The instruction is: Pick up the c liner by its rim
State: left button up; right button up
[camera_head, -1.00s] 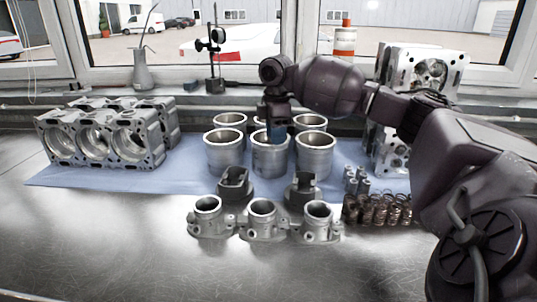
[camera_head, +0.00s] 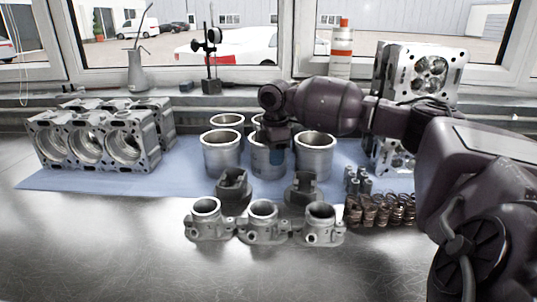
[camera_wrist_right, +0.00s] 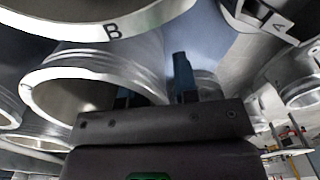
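A grey metal liner (camera_head: 262,166), the middle one of the front row, stands upright on the blue mat below my right gripper (camera_head: 272,150). Its letter is not readable, so I cannot confirm it is the c liner. In the right wrist view the gripper (camera_wrist_right: 153,90) has its two blue fingertips apart. One is over the mouth of the liner (camera_wrist_right: 90,75) and the other is outside, with the wall between them and a gap showing. Most of the liner's rim is hidden by the gripper in the head view. My left gripper is not in view.
Neighbouring liners (camera_head: 222,155) (camera_head: 315,157) stand close on both sides, with others behind. Dark pistons (camera_head: 234,188), housings (camera_head: 262,222) and springs (camera_head: 380,210) lie in front. The near steel bench (camera_head: 110,240) is clear.

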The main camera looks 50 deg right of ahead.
grip_shut()
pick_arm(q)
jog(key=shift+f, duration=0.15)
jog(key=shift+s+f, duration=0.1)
